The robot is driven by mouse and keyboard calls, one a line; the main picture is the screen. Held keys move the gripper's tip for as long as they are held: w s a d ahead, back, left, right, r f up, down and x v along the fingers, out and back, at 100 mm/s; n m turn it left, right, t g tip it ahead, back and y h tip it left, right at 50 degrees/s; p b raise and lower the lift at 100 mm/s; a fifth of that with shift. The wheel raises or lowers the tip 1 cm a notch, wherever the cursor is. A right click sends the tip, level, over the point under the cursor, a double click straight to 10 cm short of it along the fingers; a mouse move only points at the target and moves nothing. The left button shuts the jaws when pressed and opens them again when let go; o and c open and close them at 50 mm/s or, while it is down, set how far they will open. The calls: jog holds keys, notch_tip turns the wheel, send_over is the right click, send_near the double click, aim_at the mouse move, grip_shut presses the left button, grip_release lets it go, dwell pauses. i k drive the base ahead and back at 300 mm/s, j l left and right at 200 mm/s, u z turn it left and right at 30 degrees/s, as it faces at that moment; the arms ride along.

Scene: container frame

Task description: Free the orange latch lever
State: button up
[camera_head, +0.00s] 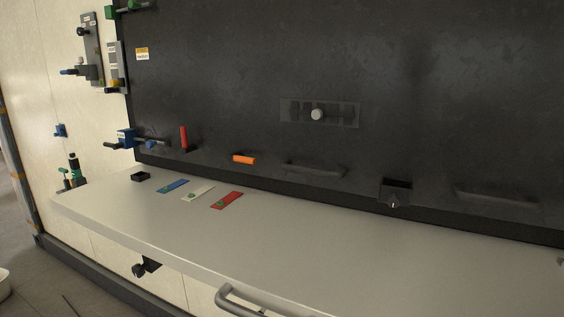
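An orange lever (244,159) sits on the lower part of the dark back panel, left of the middle in the head view. It lies about level and tilts slightly down to the right. Its mounting on the panel is too dark and small to make out. Nothing is seen touching it. My gripper is not in view.
A red upright lever (184,138) stands to its left, and a dark handle (315,170) to its right. Blue (173,186), white (198,192) and red (227,200) cards lie on the pale counter (300,240). A white knob (317,114) sits higher up.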

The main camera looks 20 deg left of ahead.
aim_at(237, 156)
jog(key=u, duration=1.2)
